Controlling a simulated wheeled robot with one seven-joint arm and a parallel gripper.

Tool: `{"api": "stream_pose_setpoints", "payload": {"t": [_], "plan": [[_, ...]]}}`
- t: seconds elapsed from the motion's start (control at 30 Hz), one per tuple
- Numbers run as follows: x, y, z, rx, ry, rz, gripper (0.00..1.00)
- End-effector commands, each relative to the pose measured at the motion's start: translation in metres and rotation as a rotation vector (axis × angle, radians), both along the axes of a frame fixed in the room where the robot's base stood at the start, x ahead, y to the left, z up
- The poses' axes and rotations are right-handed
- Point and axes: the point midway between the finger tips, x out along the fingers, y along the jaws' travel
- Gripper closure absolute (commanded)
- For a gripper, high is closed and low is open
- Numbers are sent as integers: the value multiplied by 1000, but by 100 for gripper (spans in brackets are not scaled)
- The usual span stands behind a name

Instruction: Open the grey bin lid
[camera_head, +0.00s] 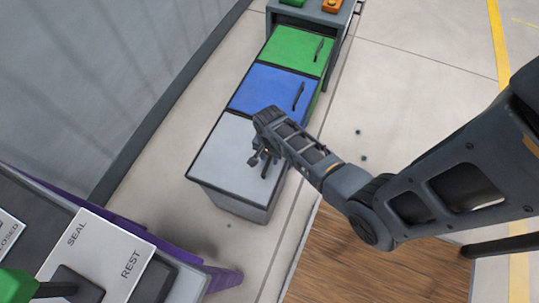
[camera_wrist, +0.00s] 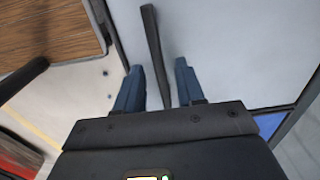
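The grey bin (camera_head: 230,150) stands at the near end of a row of bins, and its pale grey lid (camera_wrist: 220,50) is shut. The lid's dark bar handle (camera_wrist: 153,45) shows in the wrist view; in the head view my arm mostly hides it. My gripper (camera_wrist: 158,67) is open above the lid's right side, with one blue-grey finger on each side of the handle. Gaps show between the handle and both fingers. In the head view my gripper (camera_head: 262,163) is over the lid near its right edge.
A blue bin lid (camera_head: 265,88) and a green bin lid (camera_head: 296,50), both shut, lie beyond the grey one. A wall (camera_head: 100,75) runs along the left. A wooden surface (camera_head: 350,260) is at lower right. A panel marked SEAL and REST (camera_head: 100,250) is at lower left.

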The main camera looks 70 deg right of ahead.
Motion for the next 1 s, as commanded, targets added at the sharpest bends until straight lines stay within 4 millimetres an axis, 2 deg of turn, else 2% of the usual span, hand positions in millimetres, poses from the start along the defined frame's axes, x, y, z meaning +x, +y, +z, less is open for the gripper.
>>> {"api": "stream_pose_setpoints", "payload": {"t": [0.07, 0.47, 1.0], "plan": [[0, 0, 0, 0, 0, 0, 63], [0, 0, 0, 0, 0, 0, 100], [0, 0, 1, 0, 2, 0, 100]]}}
